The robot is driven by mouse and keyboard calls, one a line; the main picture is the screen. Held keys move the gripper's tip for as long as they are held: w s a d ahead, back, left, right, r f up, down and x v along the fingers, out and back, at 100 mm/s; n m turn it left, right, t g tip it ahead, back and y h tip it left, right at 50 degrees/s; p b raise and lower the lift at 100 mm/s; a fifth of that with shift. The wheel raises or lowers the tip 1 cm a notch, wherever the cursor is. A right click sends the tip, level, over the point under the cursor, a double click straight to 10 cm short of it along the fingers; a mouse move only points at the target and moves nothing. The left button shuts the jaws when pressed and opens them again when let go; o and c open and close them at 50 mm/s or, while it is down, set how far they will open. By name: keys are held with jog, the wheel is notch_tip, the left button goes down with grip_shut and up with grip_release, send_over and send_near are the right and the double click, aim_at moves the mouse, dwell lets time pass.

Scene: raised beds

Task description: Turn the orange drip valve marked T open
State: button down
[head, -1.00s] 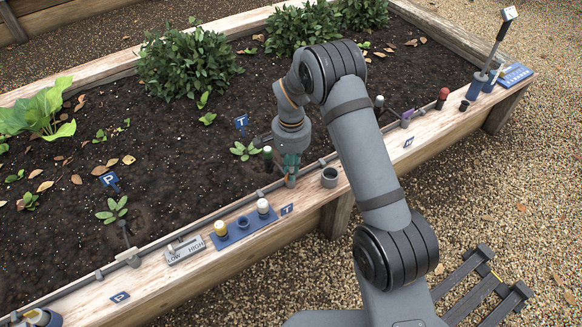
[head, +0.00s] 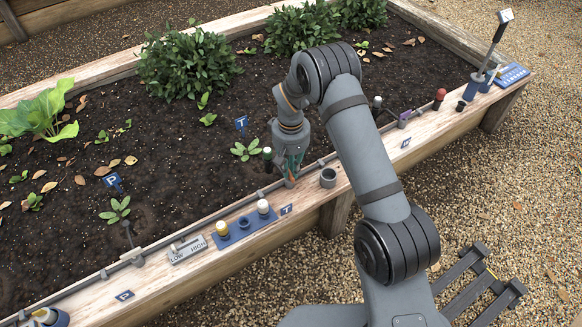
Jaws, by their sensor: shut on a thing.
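My gripper (head: 290,176) points down at the drip pipe along the near rim of the bed and is shut. A little orange shows between its fingers, which fits the orange drip valve, but the fingers hide most of it. I cannot tell the handle's angle. A blue T tag (head: 286,210) sits on the wooden rim just in front, and a blue T sign (head: 241,123) stands in the soil behind to the left.
A grey cup (head: 328,178) stands on the rim close to the right of my gripper. A white-topped post (head: 267,153) is close behind.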

jog(key=shift+w+r+n, duration=0.1)
jog(key=shift+w+n, duration=0.1)
jog(key=shift+n, duration=0.6)
jog(key=c, duration=1.7)
grip_release()
jog(key=shift+s, duration=0.1)
jog(key=shift+c, duration=0.2)
notch_tip(320, 180, up, 12)
notch_tip(320, 180, down, 12)
jog(key=shift+f, duration=0.1)
